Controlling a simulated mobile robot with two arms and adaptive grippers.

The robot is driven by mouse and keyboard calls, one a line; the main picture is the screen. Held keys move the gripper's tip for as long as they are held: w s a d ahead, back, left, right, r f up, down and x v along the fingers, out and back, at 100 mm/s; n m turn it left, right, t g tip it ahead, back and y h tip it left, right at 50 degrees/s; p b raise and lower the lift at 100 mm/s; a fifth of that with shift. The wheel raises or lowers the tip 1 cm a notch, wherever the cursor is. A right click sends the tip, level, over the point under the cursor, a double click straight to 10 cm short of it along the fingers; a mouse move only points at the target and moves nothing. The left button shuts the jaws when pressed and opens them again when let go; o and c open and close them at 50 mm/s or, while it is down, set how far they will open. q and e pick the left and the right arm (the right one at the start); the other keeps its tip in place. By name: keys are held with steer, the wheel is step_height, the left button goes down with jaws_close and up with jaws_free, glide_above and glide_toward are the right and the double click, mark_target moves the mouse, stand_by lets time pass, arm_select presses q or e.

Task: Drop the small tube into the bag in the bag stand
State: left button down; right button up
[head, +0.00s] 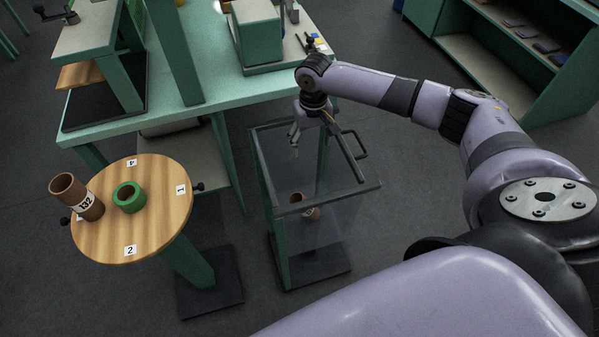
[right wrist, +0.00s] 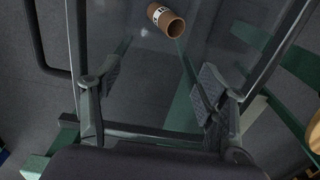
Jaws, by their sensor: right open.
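The bag stand (head: 371,187) has a dark rectangular top frame with a clear bag (head: 338,225) hanging in it. A small brown tube (head: 311,213) with a white label shows through the bag's clear wall, tilted, well below the frame. I cannot tell whether it touches the bag's bottom. My right gripper (head: 294,142) is at the bag's open top, pointing down, open and empty. In the right wrist view its fingers (right wrist: 158,88) are spread, and the brown tube (right wrist: 166,21) lies beyond them, apart from both. My left gripper is not in view.
A green workbench (head: 215,112) stands behind. The stand's frame surrounds my right gripper closely. A shelf unit (head: 500,70) is at upper right.

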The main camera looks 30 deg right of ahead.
steer(key=shift+r, duration=0.1)
step_height(320, 180, up, 12)
stand_by(0.6)
stand_by(0.4)
